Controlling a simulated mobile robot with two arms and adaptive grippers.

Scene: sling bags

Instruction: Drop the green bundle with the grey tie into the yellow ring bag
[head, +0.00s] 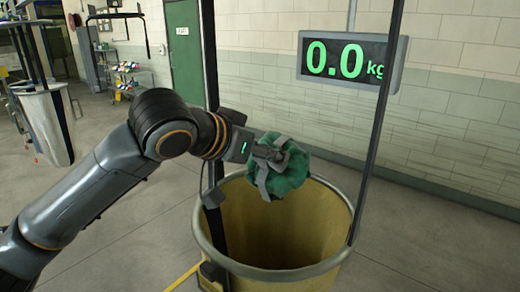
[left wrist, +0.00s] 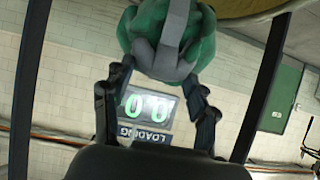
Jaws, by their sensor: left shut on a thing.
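The green bundle (head: 286,172) with its grey tie (head: 262,182) is in my left gripper (head: 268,155), above the opening of the yellow ring bag (head: 325,232), near its far rim. In the left wrist view the bundle (left wrist: 165,35) sits between the two fingers of the left gripper (left wrist: 160,75), with the grey tie (left wrist: 174,30) running over it. The bag looks empty inside as far as I can see; part of its bottom is hidden. My right gripper is not in view.
Dark upright straps (head: 378,120) rise from the bag's rim on both sides. A scale display (head: 348,60) reads 0.0 kg on the back wall. Another hanging bag (head: 45,120) is at the far left, with a shelf rack (head: 128,78) behind. Floor at the right is clear.

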